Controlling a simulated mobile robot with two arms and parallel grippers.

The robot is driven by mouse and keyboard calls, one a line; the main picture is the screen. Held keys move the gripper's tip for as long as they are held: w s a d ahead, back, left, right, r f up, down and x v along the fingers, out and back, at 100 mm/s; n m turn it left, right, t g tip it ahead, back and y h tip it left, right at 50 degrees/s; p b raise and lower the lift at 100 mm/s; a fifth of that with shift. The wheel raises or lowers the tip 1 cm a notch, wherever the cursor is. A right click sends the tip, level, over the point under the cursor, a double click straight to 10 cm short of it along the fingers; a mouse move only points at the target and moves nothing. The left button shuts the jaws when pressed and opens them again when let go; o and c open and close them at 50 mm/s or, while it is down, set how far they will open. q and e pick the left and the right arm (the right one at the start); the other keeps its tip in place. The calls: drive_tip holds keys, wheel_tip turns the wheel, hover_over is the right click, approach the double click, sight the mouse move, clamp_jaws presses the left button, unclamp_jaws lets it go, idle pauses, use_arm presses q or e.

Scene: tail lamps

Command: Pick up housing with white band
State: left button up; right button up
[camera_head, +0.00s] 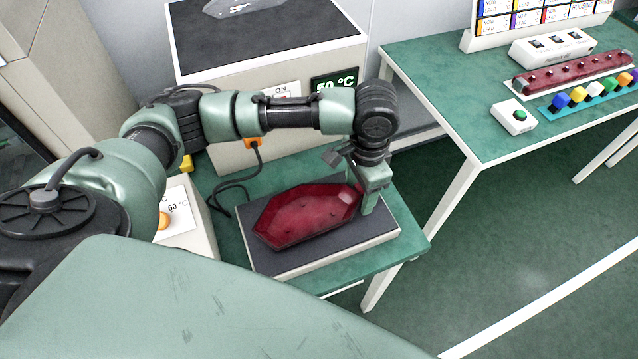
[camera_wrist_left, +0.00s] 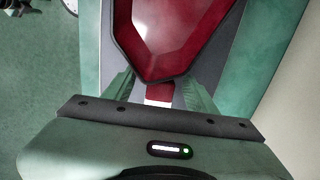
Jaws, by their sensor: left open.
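A red tail-lamp housing (camera_head: 308,214) with a dark rim lies flat on a dark-topped pad (camera_head: 285,262) on a small green table. It also shows in the left wrist view (camera_wrist_left: 172,35), its narrow end pointing at my gripper. A short white band (camera_wrist_left: 158,92) shows at that end; the head view does not show it clearly. My left gripper (camera_head: 366,192) is over the right end of the housing, pointing down. In the left wrist view its fingers (camera_wrist_left: 159,80) are spread on either side of the narrow end. Contact cannot be told. My right gripper is out of view.
A white unit with a dark top (camera_head: 265,45) and a 50 °C sign (camera_head: 334,82) stands behind. A 60 °C box (camera_head: 178,212) is at the left.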

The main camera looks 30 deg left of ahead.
use_arm(q)
drive_tip(key=shift+f, duration=0.1)
drive_tip(key=c, duration=1.1)
clamp_jaws()
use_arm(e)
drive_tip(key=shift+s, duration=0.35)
